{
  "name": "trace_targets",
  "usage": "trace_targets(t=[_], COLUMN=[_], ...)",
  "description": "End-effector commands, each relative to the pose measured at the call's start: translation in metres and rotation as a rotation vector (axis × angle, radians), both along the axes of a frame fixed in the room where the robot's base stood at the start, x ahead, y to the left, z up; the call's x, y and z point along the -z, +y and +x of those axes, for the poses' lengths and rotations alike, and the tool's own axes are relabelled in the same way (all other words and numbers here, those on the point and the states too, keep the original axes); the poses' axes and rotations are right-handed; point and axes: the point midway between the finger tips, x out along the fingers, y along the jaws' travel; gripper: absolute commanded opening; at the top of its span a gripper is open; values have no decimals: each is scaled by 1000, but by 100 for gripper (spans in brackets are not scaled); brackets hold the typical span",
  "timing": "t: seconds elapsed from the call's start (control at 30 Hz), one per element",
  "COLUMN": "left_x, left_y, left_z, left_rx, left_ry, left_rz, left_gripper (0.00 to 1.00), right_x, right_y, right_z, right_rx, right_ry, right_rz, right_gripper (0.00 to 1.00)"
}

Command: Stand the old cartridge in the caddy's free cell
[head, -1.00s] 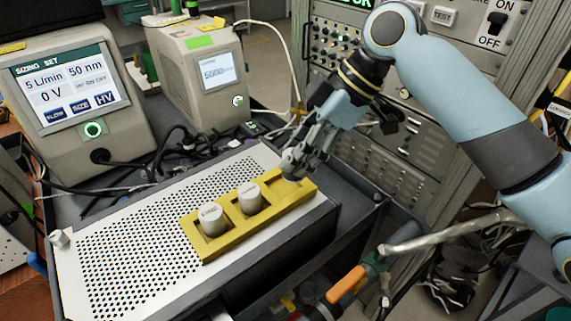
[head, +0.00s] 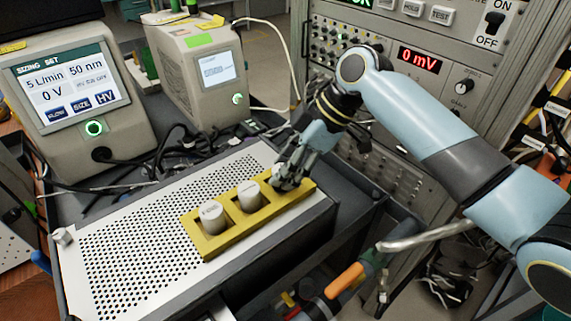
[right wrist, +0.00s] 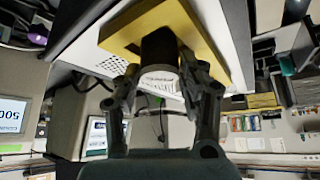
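The yellow caddy (head: 222,245) lies on the perforated white top. Two pale cylindrical cartridges, one at the left end (head: 211,217) and one in the middle (head: 249,196), stand upright in its cells. My right gripper (head: 288,182) is at the caddy's right-end cell and hides most of it. In the right wrist view its fingers (right wrist: 161,82) close on both sides of a pale, labelled cartridge (right wrist: 160,79). A dark round part lies between the label and the yellow caddy (right wrist: 117,36); I cannot tell how deep the cartridge sits. My left gripper is not in view.
A sizing unit with a screen (head: 70,85) and a smaller grey unit (head: 195,75) stand behind. Cables (head: 170,150) run between them. An instrument rack (head: 400,90) rises behind my right arm. The perforated top (head: 130,240) is clear left of the caddy.

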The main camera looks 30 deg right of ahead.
Motion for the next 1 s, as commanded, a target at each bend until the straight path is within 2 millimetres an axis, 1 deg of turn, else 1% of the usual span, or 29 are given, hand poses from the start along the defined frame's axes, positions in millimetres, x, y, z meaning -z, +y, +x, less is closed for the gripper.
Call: trace_targets(t=[0.03,0.1,0.13,0.37,0.47,0.57,0.8,0.9,1.0], left_x=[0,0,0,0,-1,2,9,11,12], left_y=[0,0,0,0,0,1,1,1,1], left_z=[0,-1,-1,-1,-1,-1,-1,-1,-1], left_rx=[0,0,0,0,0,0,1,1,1], left_ry=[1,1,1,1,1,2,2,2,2], left_rz=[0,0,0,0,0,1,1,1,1], left_gripper=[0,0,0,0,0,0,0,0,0], right_x=[0,0,0,-1,-6,-17,-62,-79,-92], right_y=[0,0,0,0,-2,-10,-37,-47,-53], right_z=[0,0,0,0,0,-3,-16,-21,-25], right_rx=[0,0,0,0,0,0,-2,0,0], right_ry=[0,0,0,0,-1,-4,-3,-2,-1], right_rz=[0,0,0,0,-2,-4,-7,-7,-4], right_gripper=[50,59,60,60,60,60,60,60,60])
